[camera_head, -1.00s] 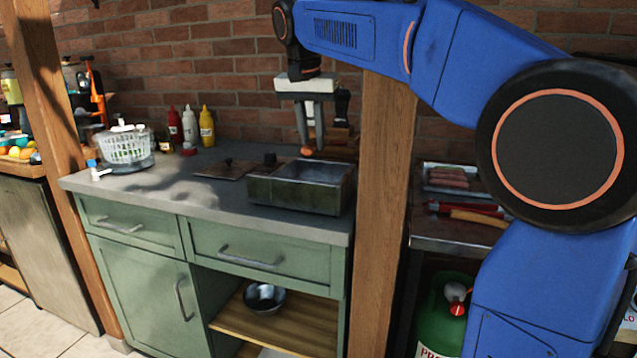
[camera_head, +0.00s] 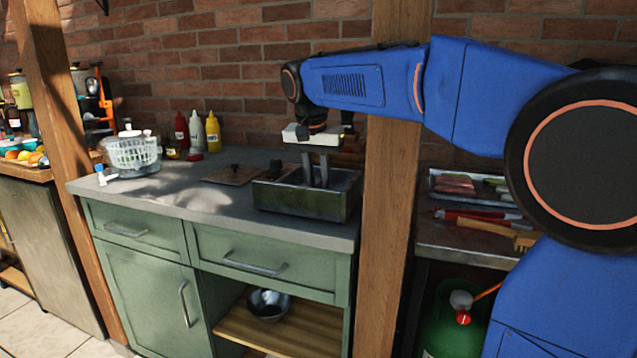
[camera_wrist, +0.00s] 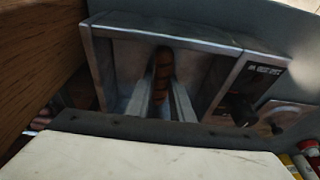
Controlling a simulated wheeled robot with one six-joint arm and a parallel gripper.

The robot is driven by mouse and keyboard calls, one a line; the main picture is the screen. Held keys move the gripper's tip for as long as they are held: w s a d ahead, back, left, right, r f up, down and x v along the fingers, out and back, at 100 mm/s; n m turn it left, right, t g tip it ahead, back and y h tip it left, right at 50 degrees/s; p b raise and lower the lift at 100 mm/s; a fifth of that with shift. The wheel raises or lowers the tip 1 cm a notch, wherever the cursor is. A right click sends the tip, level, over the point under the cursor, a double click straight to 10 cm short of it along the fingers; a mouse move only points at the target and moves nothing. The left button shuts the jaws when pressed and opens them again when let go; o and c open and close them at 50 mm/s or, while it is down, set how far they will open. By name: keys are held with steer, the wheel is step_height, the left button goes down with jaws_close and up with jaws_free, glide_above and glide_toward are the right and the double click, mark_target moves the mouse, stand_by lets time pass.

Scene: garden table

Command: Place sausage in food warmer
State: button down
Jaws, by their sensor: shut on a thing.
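The food warmer (camera_head: 300,200) is an open metal box on the grey counter, at its right end beside the wooden post. My gripper (camera_head: 316,184) points down with its fingers inside the box; the fingertips are hidden behind its front wall. In the wrist view my gripper (camera_wrist: 163,110) is shut on a brown sausage (camera_wrist: 162,70), which lies lengthwise between the fingers, inside the walls of the food warmer (camera_wrist: 200,36). I cannot tell whether the sausage touches the warmer's floor. The head view does not show the sausage.
A salad spinner (camera_head: 133,152) and several sauce bottles (camera_head: 197,135) stand farther left. The wooden post (camera_head: 390,180) rises close to the warmer's right. A tray of meat (camera_head: 455,185) sits right of the post.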

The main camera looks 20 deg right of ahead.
steer(key=c, duration=1.6)
jaws_free()
steer(key=shift+f, duration=0.15)
steer(key=shift+o, duration=0.2)
steer(key=v, duration=1.2)
